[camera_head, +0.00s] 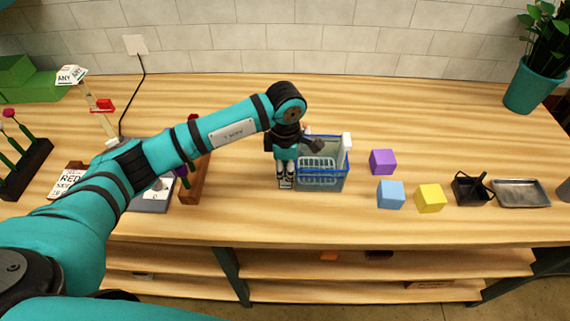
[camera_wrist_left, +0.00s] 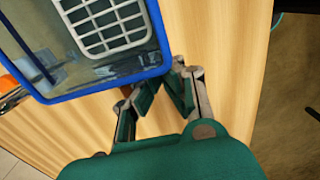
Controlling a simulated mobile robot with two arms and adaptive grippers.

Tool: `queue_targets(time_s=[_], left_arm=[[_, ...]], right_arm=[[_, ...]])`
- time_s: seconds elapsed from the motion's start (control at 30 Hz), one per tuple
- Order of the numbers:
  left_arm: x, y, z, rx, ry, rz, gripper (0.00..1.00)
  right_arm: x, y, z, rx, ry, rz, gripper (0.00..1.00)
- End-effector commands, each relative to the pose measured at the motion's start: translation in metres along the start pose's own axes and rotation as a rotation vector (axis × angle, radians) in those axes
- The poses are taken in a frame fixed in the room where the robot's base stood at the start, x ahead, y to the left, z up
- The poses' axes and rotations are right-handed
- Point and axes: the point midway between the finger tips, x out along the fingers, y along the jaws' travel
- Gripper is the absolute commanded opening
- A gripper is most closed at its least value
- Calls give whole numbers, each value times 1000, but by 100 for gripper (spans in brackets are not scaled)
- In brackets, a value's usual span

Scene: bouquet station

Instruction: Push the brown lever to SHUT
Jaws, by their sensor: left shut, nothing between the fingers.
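A blue-rimmed tank (camera_head: 322,184) with a pale grid inside stands on the table, right of my left gripper (camera_head: 285,184). The gripper points down at the tank's left side, shut and empty. In the left wrist view the fingertips (camera_wrist_left: 163,92) are close to the tank's blue rim (camera_wrist_left: 105,83); I cannot tell if they touch. A small brown piece (camera_wrist_left: 126,90) shows beside the rim, partly hidden by a finger. I cannot tell if it is the lever. No SHUT mark is readable. My right gripper is not in view.
Purple (camera_head: 383,162), blue (camera_head: 391,194) and yellow (camera_head: 430,198) cubes lie right of the tank. Beyond are a black caddy (camera_head: 470,189) and a metal tray (camera_head: 522,194). A brown wooden rack (camera_head: 196,182) stands left of the gripper. The table's front edge is close.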

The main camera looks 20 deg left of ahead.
Motion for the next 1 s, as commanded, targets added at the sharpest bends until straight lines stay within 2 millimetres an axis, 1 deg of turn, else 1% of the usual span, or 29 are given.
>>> queue_targets(time_s=[0.03,0.37,0.53,0.73,1.0], left_arm=[[7,2,-3,-5,8,-2,0],[9,10,-4,-4,11,-6,0],[6,12,-3,-3,8,-5,0],[4,12,-2,-1,5,-3,0],[2,12,-1,0,3,-2,0]], right_arm=[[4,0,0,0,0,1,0],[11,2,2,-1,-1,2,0],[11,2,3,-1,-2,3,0],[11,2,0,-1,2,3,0],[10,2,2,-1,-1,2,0]])
